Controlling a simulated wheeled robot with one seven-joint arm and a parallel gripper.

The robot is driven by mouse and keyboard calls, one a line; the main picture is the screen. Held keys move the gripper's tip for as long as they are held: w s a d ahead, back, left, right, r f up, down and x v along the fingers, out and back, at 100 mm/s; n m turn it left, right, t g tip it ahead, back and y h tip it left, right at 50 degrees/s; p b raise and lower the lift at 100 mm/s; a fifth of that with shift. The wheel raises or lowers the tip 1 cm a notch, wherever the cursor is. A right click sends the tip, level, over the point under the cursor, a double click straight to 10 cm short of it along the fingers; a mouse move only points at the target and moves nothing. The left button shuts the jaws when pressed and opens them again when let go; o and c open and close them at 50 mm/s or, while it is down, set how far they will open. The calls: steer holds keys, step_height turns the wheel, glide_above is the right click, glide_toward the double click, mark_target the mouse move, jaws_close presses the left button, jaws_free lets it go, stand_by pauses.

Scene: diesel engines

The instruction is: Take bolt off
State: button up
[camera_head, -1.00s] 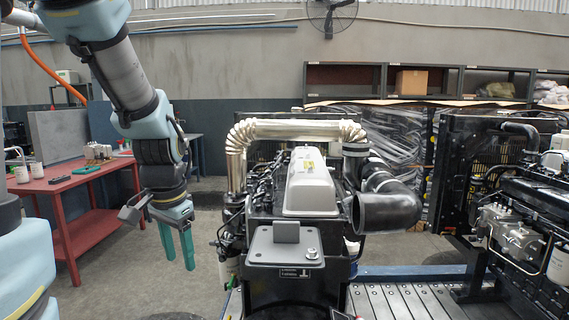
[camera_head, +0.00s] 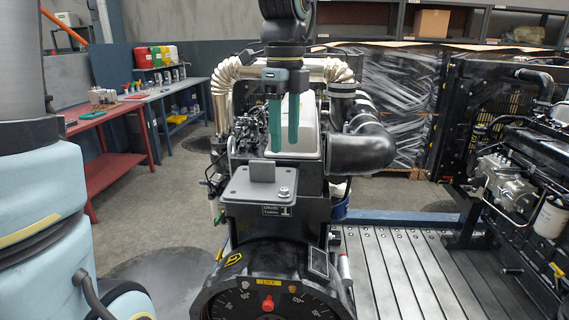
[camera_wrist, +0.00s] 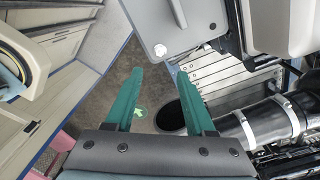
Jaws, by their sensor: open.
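The bolt (camera_head: 284,191) is a small silvery head on the right part of a grey plate (camera_head: 238,188) at the front of the engine. In the wrist view the bolt (camera_wrist: 160,50) shows near the plate's corner (camera_wrist: 150,15), a little beyond the fingertips and between their lines. My gripper (camera_head: 284,146) has two green fingers pointing down. It is open and empty, and appears above the plate in the head view. In the wrist view its fingers (camera_wrist: 160,72) are apart with nothing between them.
A dark upright block (camera_head: 262,172) stands on the plate beside the bolt. A wide black pipe (camera_head: 360,150) is at the engine's right. A second engine (camera_head: 515,180) stands at the far right. A red table (camera_head: 105,115) is at the left, with open floor between.

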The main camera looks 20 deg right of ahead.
glide_above(284, 189)
step_height(284, 189, down, 6)
steer(key=shift+f, duration=0.25)
step_height(284, 189, down, 4)
steer(key=b, duration=0.2)
steer(key=shift+w+r+b, duration=0.1)
steer(key=shift+r+b, duration=0.05)
steer(key=shift+b, duration=0.2)
steer(key=shift+r+p, duration=0.25)
steer(key=shift+p, duration=0.15)
steer(key=shift+f, duration=0.1)
steer(key=shift+c, duration=0.2)
jaws_close()
